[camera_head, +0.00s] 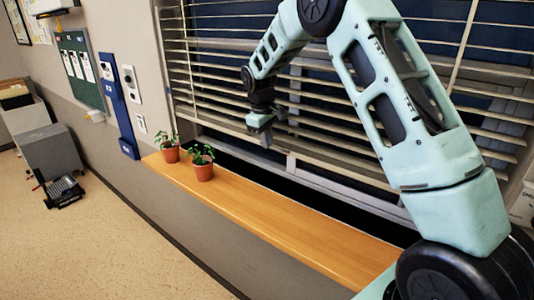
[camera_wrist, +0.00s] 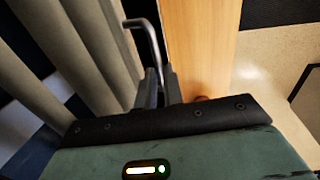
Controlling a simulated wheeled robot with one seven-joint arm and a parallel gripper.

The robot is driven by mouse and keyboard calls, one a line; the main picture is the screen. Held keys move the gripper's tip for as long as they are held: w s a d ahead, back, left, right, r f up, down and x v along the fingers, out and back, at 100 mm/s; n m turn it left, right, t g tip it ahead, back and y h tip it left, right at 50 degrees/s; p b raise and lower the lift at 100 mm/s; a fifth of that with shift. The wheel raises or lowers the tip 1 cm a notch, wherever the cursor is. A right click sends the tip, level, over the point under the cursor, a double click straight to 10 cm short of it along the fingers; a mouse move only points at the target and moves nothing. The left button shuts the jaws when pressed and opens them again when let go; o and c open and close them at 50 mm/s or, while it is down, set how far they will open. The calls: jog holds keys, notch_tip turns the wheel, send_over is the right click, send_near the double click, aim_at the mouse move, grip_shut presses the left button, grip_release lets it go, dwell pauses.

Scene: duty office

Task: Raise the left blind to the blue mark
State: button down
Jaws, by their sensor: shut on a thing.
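The left blind (camera_head: 205,88) has pale horizontal slats and hangs over a dark window behind the wooden sill. In the head view my gripper (camera_head: 262,125) is at the lower part of the blind, in front of the slats. In the wrist view a thin grey bent handle (camera_wrist: 150,35) rises from between the fingers, beside the blind's slats (camera_wrist: 95,50). My gripper (camera_wrist: 161,78) is shut on this handle. The handle's lower part is hidden by the fingers.
The wooden sill (camera_head: 270,215) runs below the window, with two potted plants (camera_head: 203,165) (camera_head: 170,150) at its left end. A blue wall panel (camera_head: 118,105) is left of the window. Another stretch of blind (camera_head: 480,85) lies to the right, partly behind my arm.

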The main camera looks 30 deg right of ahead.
notch_tip(320, 180, up, 10)
jog(key=p, duration=0.3)
jog(key=shift+r+p, duration=0.2)
jog(key=shift+p, duration=0.2)
jog(key=shift+w, duration=0.1)
jog(key=c, duration=1.5)
grip_release()
jog(key=a+r+b, duration=0.1)
jog(key=r, duration=0.4)
jog(key=a+r+b, duration=0.1)
jog(key=r+b, duration=0.1)
jog(key=r, duration=0.4)
jog(key=s+a+r+b, duration=0.1)
jog(key=r, duration=0.5)
jog(key=shift+s, duration=0.1)
